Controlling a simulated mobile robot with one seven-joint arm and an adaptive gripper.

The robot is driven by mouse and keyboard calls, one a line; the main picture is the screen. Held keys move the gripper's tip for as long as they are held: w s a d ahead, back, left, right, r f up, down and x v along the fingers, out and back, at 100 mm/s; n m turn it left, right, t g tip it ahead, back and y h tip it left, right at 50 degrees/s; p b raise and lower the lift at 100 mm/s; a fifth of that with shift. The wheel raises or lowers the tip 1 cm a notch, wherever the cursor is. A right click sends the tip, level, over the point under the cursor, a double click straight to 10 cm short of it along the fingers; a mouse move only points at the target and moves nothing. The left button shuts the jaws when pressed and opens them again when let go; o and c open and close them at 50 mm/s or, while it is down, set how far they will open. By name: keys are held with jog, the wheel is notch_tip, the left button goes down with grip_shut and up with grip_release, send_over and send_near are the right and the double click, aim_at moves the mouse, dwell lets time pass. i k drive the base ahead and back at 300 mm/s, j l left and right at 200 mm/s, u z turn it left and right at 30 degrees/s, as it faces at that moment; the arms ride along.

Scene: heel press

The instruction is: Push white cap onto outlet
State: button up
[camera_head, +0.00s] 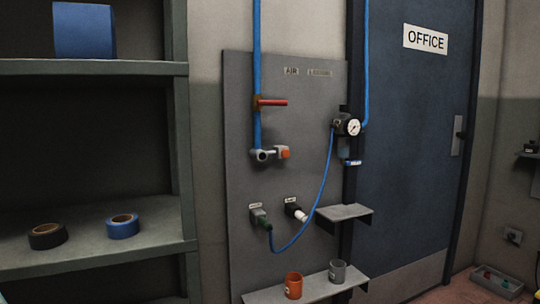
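The white cap (301,215) is small and pale and shows at the front end of the right-hand dark outlet (291,206) on the grey wall panel. The cap points down and to the right, in line with the outlet. It is too small to tell how far onto the outlet it sits. A second outlet (257,212) to its left has a green fitting (265,223), where the thin blue hose (310,222) appears to end. My gripper is not in view.
A small grey shelf (344,212) sticks out close right of the white cap. A lower ledge (318,287) holds an orange cup (293,285) and a grey cup (338,272). A gauge (353,127) is above. Shelving (90,243) with tape rolls stands left.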

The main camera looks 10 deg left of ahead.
aim_at(299, 215)
jog(key=i+l, duration=0.3)
jog(key=i, duration=0.15)
jog(key=i+l, duration=0.6)
jog(key=i, duration=0.25)
